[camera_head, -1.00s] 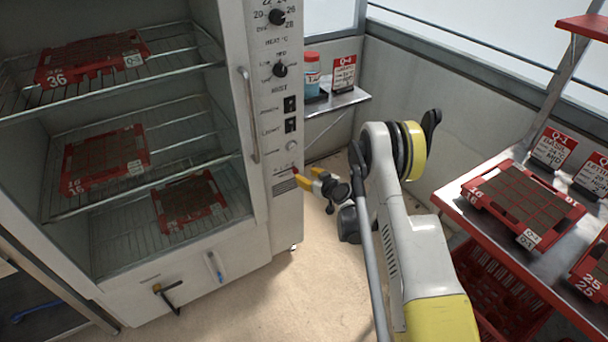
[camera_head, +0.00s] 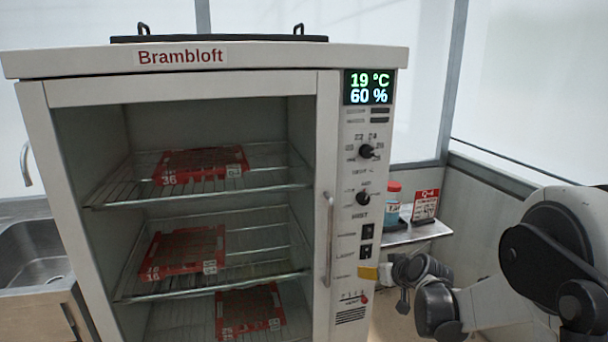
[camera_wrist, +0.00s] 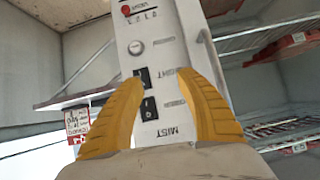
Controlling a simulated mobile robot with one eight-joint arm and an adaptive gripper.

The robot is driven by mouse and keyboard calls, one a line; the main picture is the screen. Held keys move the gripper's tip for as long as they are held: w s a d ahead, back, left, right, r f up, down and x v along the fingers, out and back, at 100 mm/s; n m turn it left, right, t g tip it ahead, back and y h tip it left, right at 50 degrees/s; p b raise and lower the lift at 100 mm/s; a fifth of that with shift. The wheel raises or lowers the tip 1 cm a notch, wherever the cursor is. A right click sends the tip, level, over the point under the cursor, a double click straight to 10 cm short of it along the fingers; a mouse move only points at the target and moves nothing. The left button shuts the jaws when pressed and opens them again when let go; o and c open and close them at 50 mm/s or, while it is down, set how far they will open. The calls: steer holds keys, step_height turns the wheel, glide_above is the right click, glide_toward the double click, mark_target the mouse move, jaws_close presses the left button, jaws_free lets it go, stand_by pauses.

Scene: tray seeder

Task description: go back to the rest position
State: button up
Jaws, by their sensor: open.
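My gripper (camera_wrist: 161,77) shows in the wrist view with two yellow fingers apart and nothing between them. It faces the control panel of the white Brambloft cabinet (camera_head: 230,58), which shows upside down there. My arm (camera_head: 500,300) reaches in from the lower right. The cabinet display (camera_head: 368,88) reads 19 °C and 60 %.
Red trays stand on the cabinet's wire shelves, one (camera_head: 203,165) on the upper shelf. The door handle (camera_head: 328,240) is beside the panel. A side shelf (camera_head: 415,233) holds a red-capped bottle (camera_head: 392,208) and a Q-4 card (camera_head: 425,205). A sink (camera_head: 35,250) is at left.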

steer(key=s+a+r+m+g+h, duration=0.1)
steer(key=s+r, duration=0.4)
steer(key=s, duration=0.4)
steer(key=s+a+r+g, duration=0.1)
steer(key=s+r, duration=0.4)
steer(key=s, duration=0.4)
steer(key=s+d+f+m+g+h, duration=0.1)
steer(key=s+f+h, duration=0.1)
steer(key=s, duration=1.6)
steer(key=shift+s+g, duration=0.3)
